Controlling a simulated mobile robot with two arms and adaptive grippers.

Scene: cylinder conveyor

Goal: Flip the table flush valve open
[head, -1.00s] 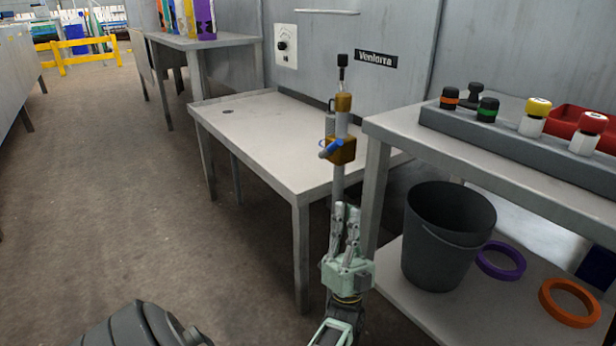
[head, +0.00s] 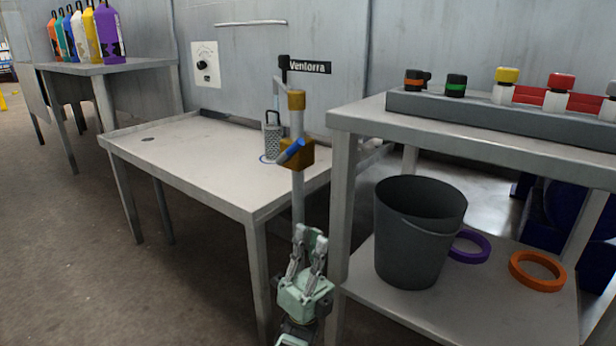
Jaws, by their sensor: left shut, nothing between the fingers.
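The flush valve is a brass-yellow block (head: 301,156) on a grey upright pipe (head: 298,190) at the right front of the low table (head: 190,165). Its blue lever (head: 290,151) sticks out toward me, slanting down to the left. My left gripper (head: 310,238) is below the valve, pointing up, in front of the lower pipe in the picture. Its fingers are shut and empty, and a gap shows between the fingertips and the lever. The gripper hides the lower part of the pipe. My right gripper is out of view.
A grey bucket (head: 412,245), a purple ring (head: 468,247) and an orange ring (head: 537,270) are on the lower shelf at right. The upper shelf (head: 450,140) holds a grey rack of capped items. A perforated metal can (head: 272,140) stands behind the valve. Floor at left is clear.

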